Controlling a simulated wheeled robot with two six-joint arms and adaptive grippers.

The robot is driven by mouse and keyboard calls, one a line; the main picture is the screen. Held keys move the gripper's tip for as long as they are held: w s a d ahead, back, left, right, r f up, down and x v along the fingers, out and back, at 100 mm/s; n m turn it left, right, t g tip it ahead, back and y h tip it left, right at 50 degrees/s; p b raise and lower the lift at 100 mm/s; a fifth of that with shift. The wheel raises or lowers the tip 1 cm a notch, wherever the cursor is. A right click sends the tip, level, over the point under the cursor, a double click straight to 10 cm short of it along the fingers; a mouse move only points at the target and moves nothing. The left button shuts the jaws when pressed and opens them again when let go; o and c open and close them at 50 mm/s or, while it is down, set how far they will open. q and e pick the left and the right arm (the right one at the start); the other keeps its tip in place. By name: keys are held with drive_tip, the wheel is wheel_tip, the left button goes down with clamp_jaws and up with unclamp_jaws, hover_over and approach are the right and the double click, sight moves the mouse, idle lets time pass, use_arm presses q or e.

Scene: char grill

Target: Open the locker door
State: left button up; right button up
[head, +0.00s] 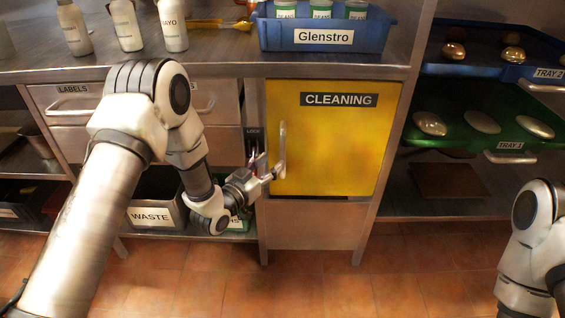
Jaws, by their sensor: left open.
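The locker door (335,143) is a yellow panel labelled CLEANING, below the counter in the head view. It looks shut and flush in its metal frame. Its upright handle (282,150) is a pale bar near the door's left edge. My left gripper (272,174) is open at the lower end of the handle. Whether its fingers touch the handle or go around it cannot be told. My right arm shows at the lower right edge, but its gripper is out of view.
A blue bin labelled Glenstro (324,36) and several bottles (172,25) stand on the counter (225,62). A WASTE bin (152,215) is left of the locker. Trays (470,135) sit on shelves at the right. The tiled floor (320,285) in front is clear.

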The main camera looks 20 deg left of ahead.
sight(281, 154)
use_arm(q)
drive_tip(key=b+x, duration=0.1)
drive_tip(key=x, duration=0.5)
drive_tip(key=shift+w+f, duration=0.1)
drive_tip(key=shift+w, duration=0.2)
clamp_jaws()
drive_tip(key=shift+s, duration=0.15)
